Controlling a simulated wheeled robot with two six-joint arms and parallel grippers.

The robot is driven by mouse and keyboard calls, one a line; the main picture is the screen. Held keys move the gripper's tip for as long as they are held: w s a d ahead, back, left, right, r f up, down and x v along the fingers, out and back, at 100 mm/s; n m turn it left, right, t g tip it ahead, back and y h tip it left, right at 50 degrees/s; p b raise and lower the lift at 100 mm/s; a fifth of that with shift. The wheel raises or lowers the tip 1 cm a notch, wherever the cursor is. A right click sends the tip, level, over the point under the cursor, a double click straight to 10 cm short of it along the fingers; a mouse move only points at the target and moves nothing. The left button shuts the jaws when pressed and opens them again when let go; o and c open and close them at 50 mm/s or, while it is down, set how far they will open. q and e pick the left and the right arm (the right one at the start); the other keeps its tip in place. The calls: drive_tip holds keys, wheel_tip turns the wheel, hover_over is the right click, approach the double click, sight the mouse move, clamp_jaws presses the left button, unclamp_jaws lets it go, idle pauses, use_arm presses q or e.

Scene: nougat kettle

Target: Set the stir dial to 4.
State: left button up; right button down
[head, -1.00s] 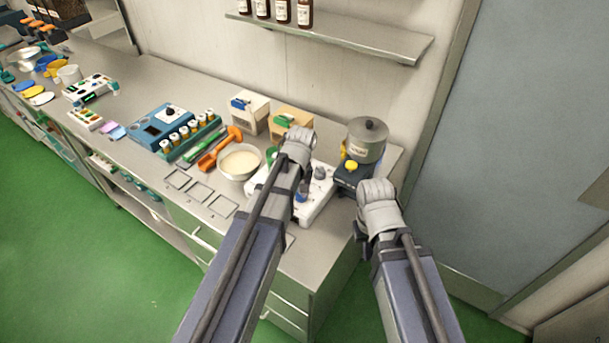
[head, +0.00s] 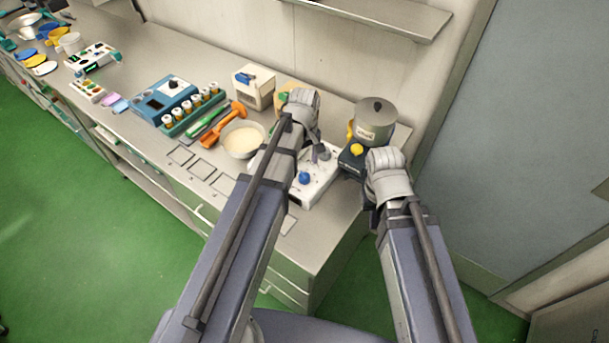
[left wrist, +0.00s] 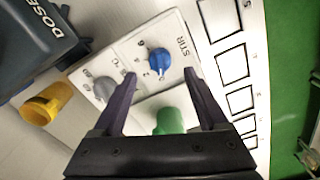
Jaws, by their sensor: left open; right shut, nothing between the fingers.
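The stir dial (left wrist: 159,60) is a blue knob beside the word STIR on a white panel (left wrist: 135,45) in the left wrist view. A pale pointer mark on it points towards the bottom of that picture; the scale numbers are too small to read. The dial also shows in the head view (head: 305,178). My left gripper (left wrist: 160,76) is open, its fingertips on either side just below the dial in the picture, with nothing held. In the head view my left gripper (head: 300,112) is over the panel's back part. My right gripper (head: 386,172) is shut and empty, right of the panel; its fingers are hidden.
A grey knob (left wrist: 103,88) is beside the dial. A green round part (left wrist: 168,121) lies between my left fingers' bases. A dark DOSE unit (left wrist: 35,40) with a yellow knob (left wrist: 48,103) is close by. A lidded grey pot (head: 376,122) and cream-filled bowl (head: 243,139) flank the panel.

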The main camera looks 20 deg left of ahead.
sight(304, 173)
use_arm(q)
wheel_tip(304, 173, down, 5)
drive_tip(key=b, duration=0.4)
drive_tip(key=shift+f, duration=0.1)
drive_tip(key=shift+c, duration=0.3)
clamp_jaws()
